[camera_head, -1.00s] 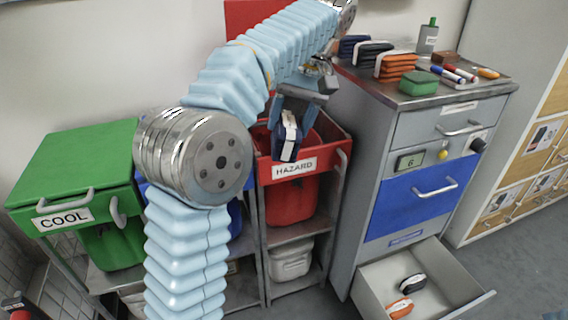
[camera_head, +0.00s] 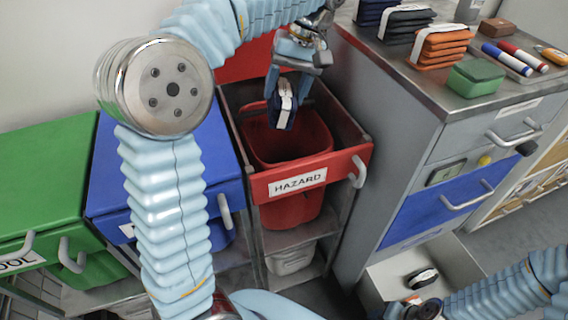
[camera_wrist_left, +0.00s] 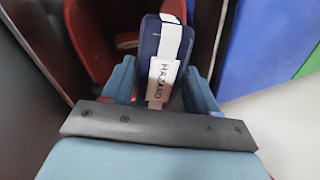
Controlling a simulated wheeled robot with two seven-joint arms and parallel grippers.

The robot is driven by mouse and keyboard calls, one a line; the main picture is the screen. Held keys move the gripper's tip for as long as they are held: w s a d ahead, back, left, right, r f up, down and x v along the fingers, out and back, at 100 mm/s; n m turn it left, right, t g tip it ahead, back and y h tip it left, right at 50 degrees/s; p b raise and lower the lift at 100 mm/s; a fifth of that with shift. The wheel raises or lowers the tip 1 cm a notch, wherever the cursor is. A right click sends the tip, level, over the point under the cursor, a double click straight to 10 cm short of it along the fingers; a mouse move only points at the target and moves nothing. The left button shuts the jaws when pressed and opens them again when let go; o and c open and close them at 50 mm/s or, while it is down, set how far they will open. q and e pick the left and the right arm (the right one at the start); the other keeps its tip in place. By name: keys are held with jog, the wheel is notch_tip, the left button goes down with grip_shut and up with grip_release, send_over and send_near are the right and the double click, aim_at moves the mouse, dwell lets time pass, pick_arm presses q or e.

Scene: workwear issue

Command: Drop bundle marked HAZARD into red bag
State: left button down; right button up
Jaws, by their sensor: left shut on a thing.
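The dark blue bundle (camera_head: 283,103) has a white band, and in the left wrist view (camera_wrist_left: 150,62) its label reads HAZARD. My left gripper (camera_head: 288,88) is shut on it and holds it hanging over the red bag (camera_head: 292,140). The bag is open at the top, inside the red bin frame whose front label reads HAZARD. In the left wrist view the red bag (camera_wrist_left: 88,40) lies beyond the bundle, with something brownish inside it. My left gripper's fingers (camera_wrist_left: 158,90) flank the bundle there. My right arm enters at bottom right, its gripper not clearly shown.
A blue bin (camera_head: 165,180) and a green bin (camera_head: 45,190) stand left. A grey cabinet (camera_head: 400,130) stands right, carrying blue, black and orange bundles (camera_head: 440,45), a green box (camera_head: 475,77) and markers. Its open lower drawer (camera_head: 385,285) holds a dark bundle (camera_head: 422,278).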

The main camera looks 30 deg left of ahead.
pick_arm(q)
jog(key=shift+s+f, duration=0.1)
jog(key=shift+f, duration=0.3)
notch_tip(320, 180, down, 4)
jog(key=b, duration=0.2)
jog(key=shift+b, duration=0.35)
jog(key=shift+f+b, duration=0.3)
jog(key=shift+b, duration=0.1)
jog(key=shift+r, duration=0.1)
jog(key=shift+c, duration=1.1)
grip_release()
jog(key=p+v, duration=0.3)
jog(key=v, duration=0.9)
